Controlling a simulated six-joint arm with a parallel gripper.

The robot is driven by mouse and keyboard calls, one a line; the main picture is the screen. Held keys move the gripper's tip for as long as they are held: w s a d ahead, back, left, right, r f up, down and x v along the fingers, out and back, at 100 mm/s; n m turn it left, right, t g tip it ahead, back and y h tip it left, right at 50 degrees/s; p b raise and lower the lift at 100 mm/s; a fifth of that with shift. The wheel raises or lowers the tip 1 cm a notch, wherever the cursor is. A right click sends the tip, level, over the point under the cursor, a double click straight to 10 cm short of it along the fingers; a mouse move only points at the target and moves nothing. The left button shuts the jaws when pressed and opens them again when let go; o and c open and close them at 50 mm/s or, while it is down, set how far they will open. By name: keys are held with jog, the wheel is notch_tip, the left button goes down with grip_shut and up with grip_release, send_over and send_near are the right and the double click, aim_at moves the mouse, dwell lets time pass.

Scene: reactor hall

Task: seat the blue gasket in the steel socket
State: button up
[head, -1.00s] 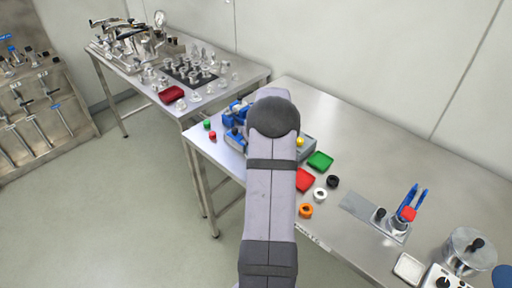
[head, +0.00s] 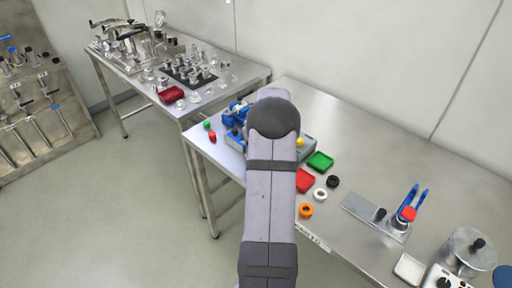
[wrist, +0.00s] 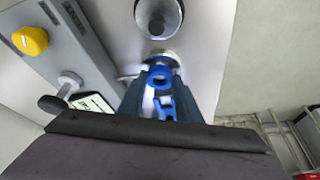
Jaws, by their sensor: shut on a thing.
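My gripper (wrist: 160,85) shows in the wrist view, its two dark fingers shut on the blue gasket (wrist: 161,76). The gasket is ring-shaped, and more blue shows between the fingers nearer the camera. A bright steel part lies just beyond the fingertips and looks like the steel socket (wrist: 162,57). The gasket overlaps it in this view; I cannot tell whether it touches the socket or is inside it. In the head view my own arm hides the gripper, the gasket and the socket.
A grey box with a yellow knob (wrist: 30,40) and a lever stands left of my gripper. A round steel part with a dark centre (wrist: 157,18) is just beyond. Green (head: 320,161) and red (head: 305,181) trays and loose rings lie on the bench; its back right is clear.

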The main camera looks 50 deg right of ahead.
jog(key=shift+f+b, duration=0.4)
jog(key=shift+b, duration=0.05)
dwell(0.5)
jog(key=o, duration=1.6)
jog(key=shift+r, duration=0.15)
jog(key=shift+r+p, duration=2.2)
jog(key=shift+r, duration=1.2)
